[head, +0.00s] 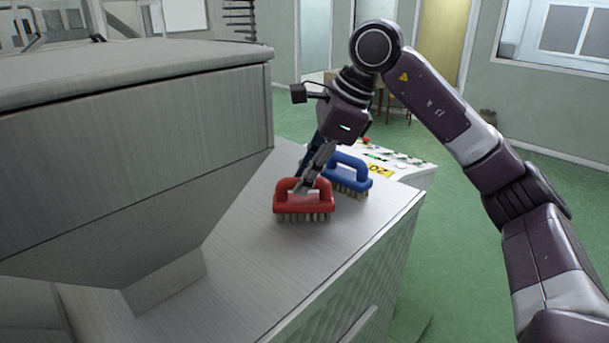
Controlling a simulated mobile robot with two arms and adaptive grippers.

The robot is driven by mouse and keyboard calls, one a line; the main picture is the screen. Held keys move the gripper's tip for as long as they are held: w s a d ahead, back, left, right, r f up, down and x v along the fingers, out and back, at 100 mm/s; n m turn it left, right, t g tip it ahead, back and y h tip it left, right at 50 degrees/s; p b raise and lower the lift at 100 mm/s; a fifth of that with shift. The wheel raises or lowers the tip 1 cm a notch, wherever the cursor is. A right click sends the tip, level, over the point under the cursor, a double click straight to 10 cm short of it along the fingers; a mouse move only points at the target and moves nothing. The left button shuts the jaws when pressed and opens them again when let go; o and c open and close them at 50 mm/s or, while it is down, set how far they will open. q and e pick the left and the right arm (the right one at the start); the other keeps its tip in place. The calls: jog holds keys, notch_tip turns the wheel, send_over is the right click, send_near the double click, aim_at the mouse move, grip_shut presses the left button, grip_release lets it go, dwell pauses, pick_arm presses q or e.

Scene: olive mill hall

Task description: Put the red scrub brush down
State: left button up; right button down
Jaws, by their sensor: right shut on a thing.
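The red scrub brush (290,207) has a red body with a loop handle and pale bristles pointing down. It is upright at the metal surface (265,262); I cannot tell whether the bristles touch it. My right gripper (309,184) comes down from above and behind and is shut on the red brush at its handle. Its fingers hide part of the handle. My left gripper is not in view.
A blue scrub brush (352,178) stands close behind and to the right of the red one. A big grey metal hopper (130,150) rises at the left. A white panel with yellow marking (408,172) lies behind. The surface in front is clear up to its right edge.

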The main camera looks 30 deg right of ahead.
jog(key=c, duration=1.8)
grip_release()
jog(key=shift+f, duration=0.1)
jog(key=shift+r, duration=0.25)
jog(key=shift+s+d+r, duration=0.1)
jog(key=shift+r, duration=0.2)
jog(key=b+v, duration=0.2)
jog(key=v, duration=0.3)
notch_tip(320, 180, up, 6)
jog(key=p, duration=0.1)
send_over(317, 202)
jog(key=s+d, duration=0.2)
jog(key=shift+a+f, duration=0.15)
jog(key=shift+f, duration=0.05)
